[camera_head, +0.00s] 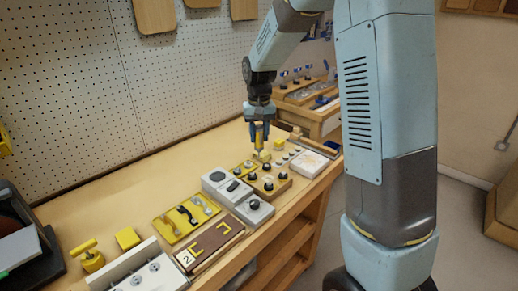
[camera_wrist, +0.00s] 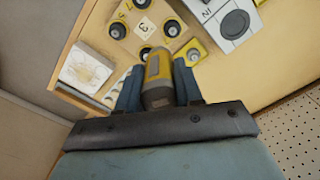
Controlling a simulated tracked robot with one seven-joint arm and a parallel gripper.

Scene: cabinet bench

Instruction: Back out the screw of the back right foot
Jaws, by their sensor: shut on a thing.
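My gripper (camera_head: 258,134) is above the far part of the bench. In the wrist view its two blue fingers (camera_wrist: 157,80) are shut on a thick yellow and grey cylindrical tool (camera_wrist: 157,72). The tool points down toward a wooden board marked 3 (camera_wrist: 146,28). This board (camera_head: 270,190) carries several dark round feet, some on yellow plates. One foot (camera_wrist: 193,52) shows just right of the tool and another (camera_wrist: 145,51) partly behind it. The tool's working end and any screw under it are hidden, so contact cannot be told.
Grey control boxes (camera_head: 216,180) stand left of the board. A white square panel (camera_head: 309,163) lies to its right, and also shows in the wrist view (camera_wrist: 84,68). A wooden rack (camera_head: 310,95) stands behind, and a pegboard wall (camera_head: 120,85) runs along the bench.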

